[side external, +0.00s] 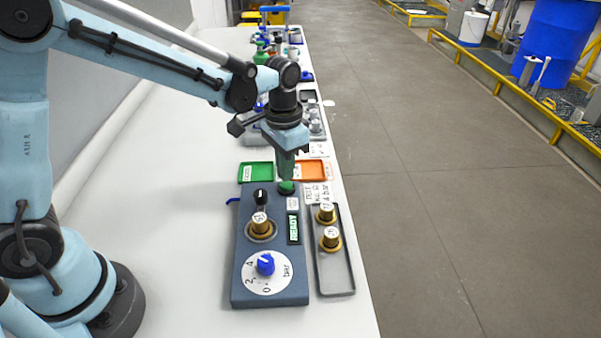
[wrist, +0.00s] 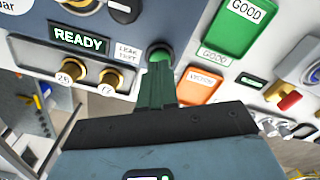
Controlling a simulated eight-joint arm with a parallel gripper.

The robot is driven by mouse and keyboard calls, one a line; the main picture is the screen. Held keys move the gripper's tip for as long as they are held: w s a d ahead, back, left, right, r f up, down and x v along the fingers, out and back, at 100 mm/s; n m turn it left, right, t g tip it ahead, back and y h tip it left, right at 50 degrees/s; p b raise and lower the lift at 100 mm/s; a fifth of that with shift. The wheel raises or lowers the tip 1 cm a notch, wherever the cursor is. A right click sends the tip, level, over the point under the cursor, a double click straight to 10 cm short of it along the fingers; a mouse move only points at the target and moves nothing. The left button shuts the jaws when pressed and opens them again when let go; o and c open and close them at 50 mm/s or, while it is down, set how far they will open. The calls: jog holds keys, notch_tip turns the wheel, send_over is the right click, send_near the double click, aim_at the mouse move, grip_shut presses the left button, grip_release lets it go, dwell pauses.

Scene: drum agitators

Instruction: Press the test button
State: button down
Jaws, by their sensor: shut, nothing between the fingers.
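The green test button (side external: 286,187) is at the far right corner of the blue-grey test panel (side external: 240,285). It shows in the wrist view as a round green cap (wrist: 160,52), partly hidden by my fingers. My gripper (side external: 286,174) points down, shut and empty, with its green fingertips (wrist: 158,70) right at the button. I cannot tell whether they touch it or whether it is pushed in. The display (side external: 293,228) beside the button reads READY. A brass fitting (side external: 261,225) sits in the panel's socket.
A grey tray (side external: 348,288) with two brass fittings (side external: 330,238) stands right of the panel. Behind are a green tray (side external: 246,172) and an orange tray (side external: 325,168). A black lever (side external: 261,197) and a blue knob (side external: 265,263) rise from the panel. The bench at left is clear.

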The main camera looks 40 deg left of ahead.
aim_at(286, 184)
jog(key=shift+f, duration=0.15)
dwell(0.3)
jog(key=shift+f, duration=0.85)
jog(key=shift+r, duration=3.55)
